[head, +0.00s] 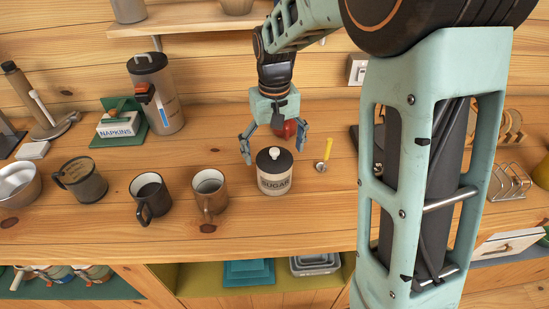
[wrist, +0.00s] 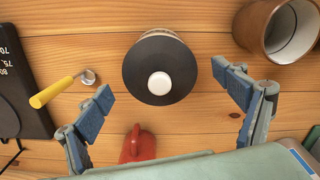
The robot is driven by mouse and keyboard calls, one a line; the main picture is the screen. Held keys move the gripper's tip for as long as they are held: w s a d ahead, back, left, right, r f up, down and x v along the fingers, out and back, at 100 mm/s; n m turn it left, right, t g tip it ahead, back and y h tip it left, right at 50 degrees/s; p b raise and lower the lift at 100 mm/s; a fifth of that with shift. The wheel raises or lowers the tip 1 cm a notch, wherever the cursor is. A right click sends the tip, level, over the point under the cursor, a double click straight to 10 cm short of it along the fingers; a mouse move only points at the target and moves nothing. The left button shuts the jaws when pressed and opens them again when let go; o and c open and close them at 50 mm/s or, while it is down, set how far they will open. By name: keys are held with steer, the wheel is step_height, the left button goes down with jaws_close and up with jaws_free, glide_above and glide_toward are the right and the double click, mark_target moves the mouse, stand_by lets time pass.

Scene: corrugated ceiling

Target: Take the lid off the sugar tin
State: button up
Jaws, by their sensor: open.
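The sugar tin (head: 275,185) stands upright on the wooden counter, pale with a dark label band reading SUGAR. Its black round lid (head: 267,164) sits on top, with a white knob (head: 274,153) in the middle. In the wrist view the lid (wrist: 160,54) and white knob (wrist: 159,84) are seen from above and cover most of the tin. My gripper (head: 274,144) is open and points down, above and slightly behind the tin. In the wrist view my gripper (wrist: 164,84) has its fingertips spread on either side of the lid, apart from it, with nothing between them touching.
A brown mug (head: 209,190) stands close left of the tin, with a dark mug (head: 151,196) beyond it. A yellow-handled scoop (head: 326,152) lies to the right. A red object (wrist: 137,146) is behind the tin. Counter in front of the tin is clear.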

steer(key=shift+s+f, duration=0.1)
steer(key=shift+s, duration=0.05)
jaws_close()
stand_by(0.4)
